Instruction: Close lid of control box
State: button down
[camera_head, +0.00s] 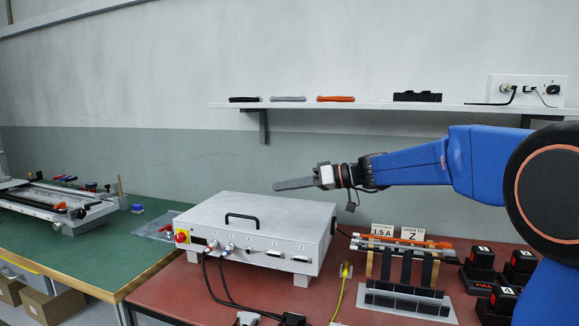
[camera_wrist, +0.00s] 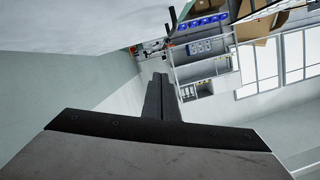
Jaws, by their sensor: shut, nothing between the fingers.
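The control box (camera_head: 258,234) is a light grey case on the red table, with a black handle on its flat top. Its lid (camera_head: 277,212) looks closed and level. The front face carries a red knob on a yellow plate and several connectors with black cables. My gripper (camera_head: 277,186) is shut and empty, held in the air above the box's far right part and pointing left. It does not touch the box. In the wrist view my shut gripper fingers (camera_wrist: 158,95) show with nothing between them, and the box is not recognisable there.
A tool rack (camera_head: 405,290) and black batteries (camera_head: 482,262) stand right of the box. A green table (camera_head: 90,235) with a gantry fixture (camera_head: 62,205) is at left. A wall shelf (camera_head: 380,106) hangs behind, above my arm. The air left of my gripper is clear.

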aim_at(282, 228)
jog(key=shift+n+t, duration=0.3)
jog(key=shift+n, duration=0.4)
jog(key=s+f, duration=0.1)
jog(key=f, duration=0.4)
jog(key=s+a+f, duration=0.1)
jog(key=f, duration=0.2)
jog(key=shift+s+f, duration=0.3)
jog(key=shift+s, duration=0.05)
jog(key=shift+s+f, duration=0.15)
jog(key=shift+f, duration=0.8)
